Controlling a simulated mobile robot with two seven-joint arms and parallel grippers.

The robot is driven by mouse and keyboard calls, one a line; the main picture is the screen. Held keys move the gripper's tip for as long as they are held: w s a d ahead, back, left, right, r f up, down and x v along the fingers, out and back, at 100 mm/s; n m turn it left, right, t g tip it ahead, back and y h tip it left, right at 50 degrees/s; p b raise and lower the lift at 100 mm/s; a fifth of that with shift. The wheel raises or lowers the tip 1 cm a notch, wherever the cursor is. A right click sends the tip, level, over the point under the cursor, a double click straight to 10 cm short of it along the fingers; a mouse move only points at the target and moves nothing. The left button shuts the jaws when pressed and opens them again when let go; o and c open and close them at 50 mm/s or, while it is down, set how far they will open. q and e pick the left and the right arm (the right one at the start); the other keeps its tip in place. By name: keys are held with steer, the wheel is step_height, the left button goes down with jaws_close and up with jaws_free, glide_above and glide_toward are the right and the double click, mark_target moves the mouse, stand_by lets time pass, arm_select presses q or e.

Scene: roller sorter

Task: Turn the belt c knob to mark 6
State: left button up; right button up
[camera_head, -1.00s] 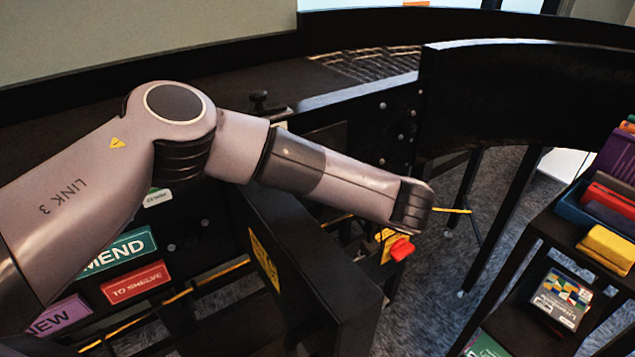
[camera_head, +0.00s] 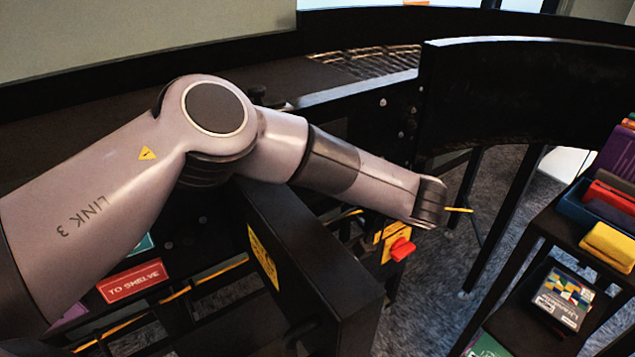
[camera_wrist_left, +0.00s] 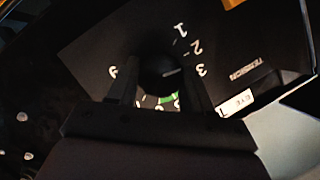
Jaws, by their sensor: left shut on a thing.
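In the left wrist view the dark round knob (camera_wrist_left: 158,74) sits on a black dial plate (camera_wrist_left: 95,50) with white numerals. Marks 1, 2 and 3 show at its upper right, a numeral that looks like 6 at its left, and a green band below. A short pale line on the knob points toward 3. My left gripper (camera_wrist_left: 159,90) is shut on the knob, one finger on each side. The gripper body hides the lower part of the dial. In the head view my left arm reaches in from the left; its fingers and the knob cannot be seen there.
A red part on a yellow plate (camera_head: 393,240) is below my left wrist. A dark panel (camera_head: 300,260) stands under the forearm. At the right, a black rack (camera_head: 520,265) holds coloured boxes. Carpet (camera_head: 425,300) shows between.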

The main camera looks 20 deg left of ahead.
arm_select(q)
steer(key=shift+f+m+y, duration=0.1)
steer(key=shift+m+y, duration=0.3)
steer(key=shift+m, duration=0.2)
arm_select(e)
steer(key=shift+f, duration=0.3)
arm_select(q)
steer(key=shift+g, duration=0.3)
steer(key=o, duration=1)
steer(key=shift+o, duration=0.2)
steer(key=shift+d, duration=0.1)
arm_select(e)
steer(key=shift+r, duration=0.1)
